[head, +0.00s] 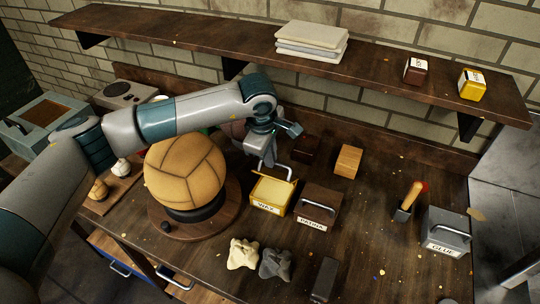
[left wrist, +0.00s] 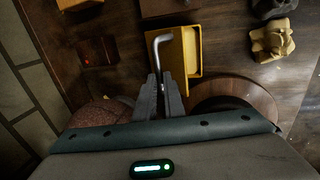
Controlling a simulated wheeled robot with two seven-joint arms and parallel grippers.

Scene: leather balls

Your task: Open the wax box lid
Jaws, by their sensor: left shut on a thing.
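The yellow wax box (head: 268,206) stands on the workbench, its label facing front. It also shows in the left wrist view (left wrist: 188,71). Its lid appears raised at the back, with the yellow inside showing; how far it is open is hard to judge. The grey metal handle (left wrist: 160,38) sticks out on the lid's side. My left gripper (head: 269,163) is behind and above the box. In the left wrist view its fingers (left wrist: 160,80) are shut on the handle's end. My right gripper is not in view.
The brown patina box (head: 316,210) stands close right of the wax box. A big tan leather ball (head: 185,172) on a round stand is to the left. Cloths (head: 243,254) lie in front. A grey glue box (head: 447,230) stands at right. A shelf (head: 200,45) hangs above.

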